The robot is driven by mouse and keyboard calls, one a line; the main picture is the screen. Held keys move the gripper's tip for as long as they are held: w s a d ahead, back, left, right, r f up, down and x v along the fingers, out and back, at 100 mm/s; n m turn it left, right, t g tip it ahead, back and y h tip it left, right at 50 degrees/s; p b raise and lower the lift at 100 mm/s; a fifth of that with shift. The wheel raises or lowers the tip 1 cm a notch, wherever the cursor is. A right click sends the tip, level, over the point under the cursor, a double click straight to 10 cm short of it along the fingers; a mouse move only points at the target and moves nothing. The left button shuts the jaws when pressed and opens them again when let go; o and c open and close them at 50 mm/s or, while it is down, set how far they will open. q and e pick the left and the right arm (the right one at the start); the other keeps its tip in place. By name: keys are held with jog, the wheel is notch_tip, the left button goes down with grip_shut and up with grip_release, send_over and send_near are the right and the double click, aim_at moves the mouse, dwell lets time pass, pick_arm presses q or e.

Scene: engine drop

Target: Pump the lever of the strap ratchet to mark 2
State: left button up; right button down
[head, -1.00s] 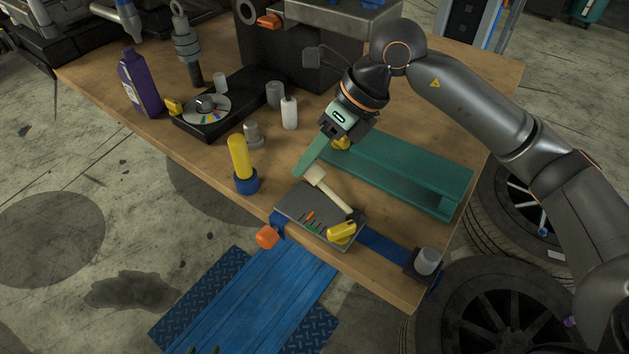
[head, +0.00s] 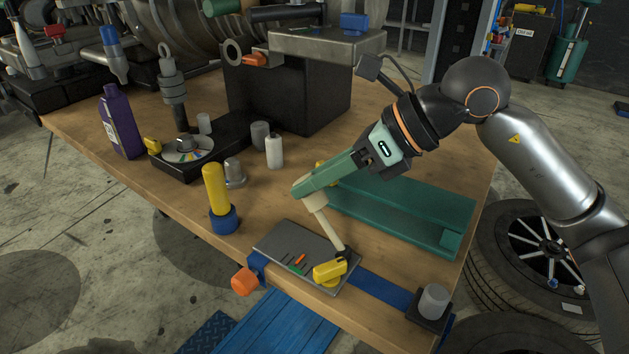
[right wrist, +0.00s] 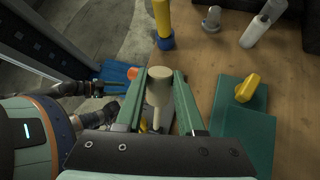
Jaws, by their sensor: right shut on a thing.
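The strap ratchet is a grey plate (head: 275,243) near the table's front edge, with a yellow block (head: 329,272) and small orange, green and dark marks (head: 298,263) on it. Its cream lever (head: 328,227) rises tilted from a dark pivot beside the yellow block, leaning back and left. My right gripper (head: 306,190) is shut on the lever's top end. In the right wrist view the lever's round end (right wrist: 159,86) sits between the two green fingers (right wrist: 158,104). Which mark the ratchet stands at cannot be read.
A blue strap (head: 382,290) runs along the front edge to a dark block with a grey cylinder (head: 433,301). An orange knob (head: 244,281) hangs at the edge. A yellow-and-blue post (head: 216,190) stands left, a green channel (head: 405,213) right. Bare wood lies between.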

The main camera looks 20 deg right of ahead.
jog(key=shift+r, duration=0.1)
jog(key=c, duration=0.5)
grip_release()
jog(key=v, duration=1.2)
jog(key=shift+s+d+r, duration=0.1)
jog(key=shift+d, duration=0.05)
